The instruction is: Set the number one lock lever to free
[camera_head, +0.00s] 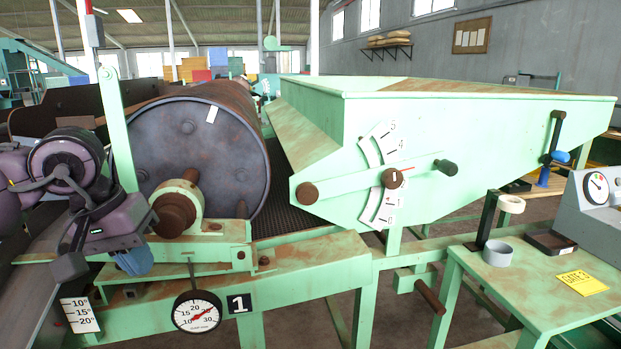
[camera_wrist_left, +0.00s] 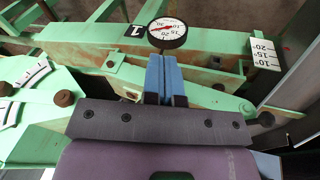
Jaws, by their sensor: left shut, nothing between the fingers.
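The number 1 plate (camera_head: 239,303) is on the front of the green frame (camera_head: 310,273), under the rusty drum (camera_head: 200,150); it also shows in the left wrist view (camera_wrist_left: 132,33). A round dial gauge (camera_head: 196,312) hangs beside it and sits just beyond the fingertips in the wrist view (camera_wrist_left: 167,33). I cannot single out the lock lever or its setting; my arm hides part of the frame's left end. My left gripper (camera_head: 135,262) points down over that end, left of the drum's shaft. Its blue fingers (camera_wrist_left: 160,76) are shut and empty. My right gripper is out of view.
A degree scale plate (camera_head: 80,314) hangs at the frame's left corner. The green hopper (camera_head: 450,140) with its numbered sector and black-knobbed lever (camera_head: 445,167) fills the right. A green table (camera_head: 530,270) holds a tape roll and a yellow card (camera_head: 582,283).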

